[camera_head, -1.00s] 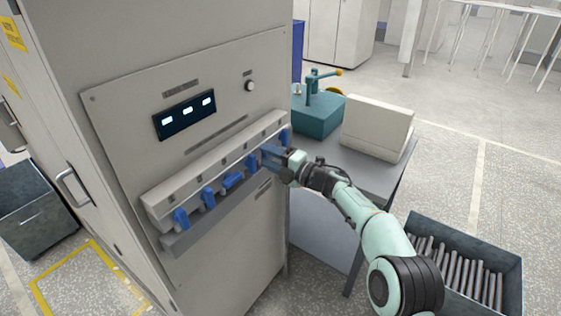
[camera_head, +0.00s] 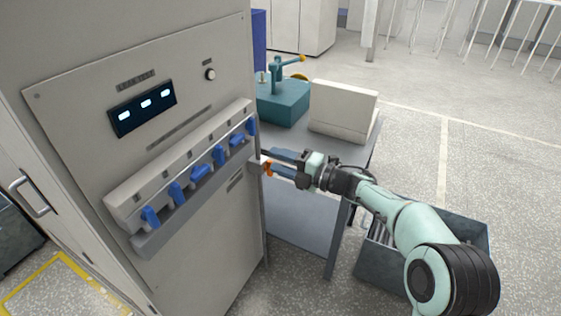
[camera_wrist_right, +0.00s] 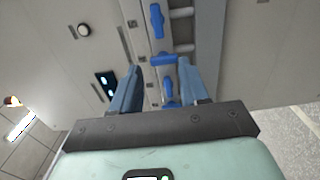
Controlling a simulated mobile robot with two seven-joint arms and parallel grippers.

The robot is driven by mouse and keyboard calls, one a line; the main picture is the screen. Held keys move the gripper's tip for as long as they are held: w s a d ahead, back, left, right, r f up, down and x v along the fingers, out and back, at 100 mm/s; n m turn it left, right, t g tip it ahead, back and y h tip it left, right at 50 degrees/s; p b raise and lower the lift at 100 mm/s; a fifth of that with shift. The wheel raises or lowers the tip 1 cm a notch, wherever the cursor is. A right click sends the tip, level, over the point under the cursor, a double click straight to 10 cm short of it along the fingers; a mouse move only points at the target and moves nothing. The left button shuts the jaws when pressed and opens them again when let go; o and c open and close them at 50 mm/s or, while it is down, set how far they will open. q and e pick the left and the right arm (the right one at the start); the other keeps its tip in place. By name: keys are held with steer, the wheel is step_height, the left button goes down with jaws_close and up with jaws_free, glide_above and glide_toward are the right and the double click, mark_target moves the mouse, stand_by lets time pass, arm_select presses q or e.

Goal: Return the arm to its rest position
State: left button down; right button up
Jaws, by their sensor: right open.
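My right gripper (camera_head: 273,163) is open, with two blue fingers spread and nothing seen between them. It is just off the right edge of the grey cabinet (camera_head: 205,225), to the right of and below the row of blue levers (camera_head: 219,154). In the right wrist view, the gripper (camera_wrist_right: 160,72) has its fingers apart, with the blue levers (camera_wrist_right: 157,20) and the machine panel beyond them. A small orange and white part shows by the fingertips in the head view; I cannot tell what it belongs to. My left gripper is not in view.
A grey table (camera_head: 350,152) behind the gripper bears a teal device (camera_head: 283,104) and a cream box (camera_head: 343,108). A dark crate (camera_head: 385,268) stands on the floor, partly hidden by my right arm. Open floor lies at the right.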

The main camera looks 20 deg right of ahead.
step_height(320, 180, down, 23)
steer(key=s+a+m+g+h+p, duration=0.2)
steer(key=m+h+p, duration=0.35)
steer(key=m, duration=0.95)
steer(key=s+a+f+m+g+h+p, duration=0.25)
steer(key=s+f+m+g, duration=0.35)
steer(key=s+f, duration=0.75)
steer(key=s+a+f+m+g+p, duration=0.1)
steer(key=s+a+m+g, duration=0.1)
steer(key=s, duration=0.6)
steer(key=s+a+f+m+g+p, duration=0.1)
steer(key=s+a+f+m+g, duration=0.1)
steer(key=s, duration=0.6)
steer(key=s+a+f+m+g+p, duration=0.1)
steer(key=s+a+m+g, duration=0.2)
steer(key=s, duration=0.6)
steer(key=shift+a+f+m+y, duration=0.35)
steer(key=shift+a+m, duration=0.2)
steer(key=shift+m, duration=0.35)
steer(key=shift+w, duration=0.1)
